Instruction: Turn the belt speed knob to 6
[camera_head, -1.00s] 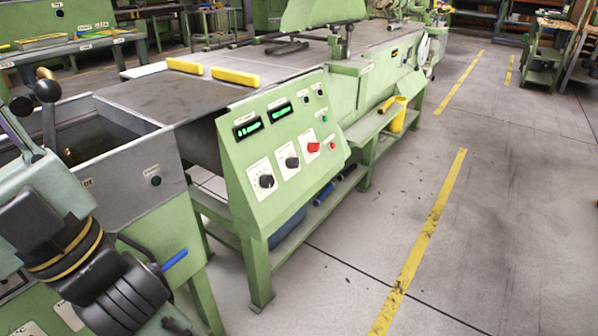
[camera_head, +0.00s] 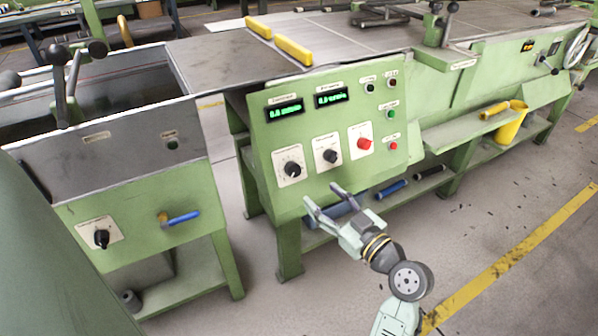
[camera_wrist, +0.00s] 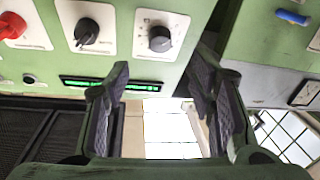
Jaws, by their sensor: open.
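The sloped green control panel (camera_head: 325,135) carries two black knobs on white plates, a left knob (camera_head: 292,169) and a right knob (camera_head: 329,156). I cannot read which is the belt speed knob. Two green-lit displays, left (camera_head: 286,110) and right (camera_head: 331,98), sit above them. My gripper (camera_head: 321,193) is open and empty, in front of the panel's lower part, below the knobs and apart from them. In the wrist view, which is upside down, my open gripper (camera_wrist: 160,72) shows with the left knob (camera_wrist: 160,38) and right knob (camera_wrist: 87,32) beyond the fingers.
A red button (camera_head: 364,143) sits right of the knobs. Another black knob (camera_head: 101,238) and a blue-handled valve (camera_head: 180,217) are on the tank unit at left. A green shelf (camera_head: 465,130) juts out right of the panel. Floor is clear at lower right.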

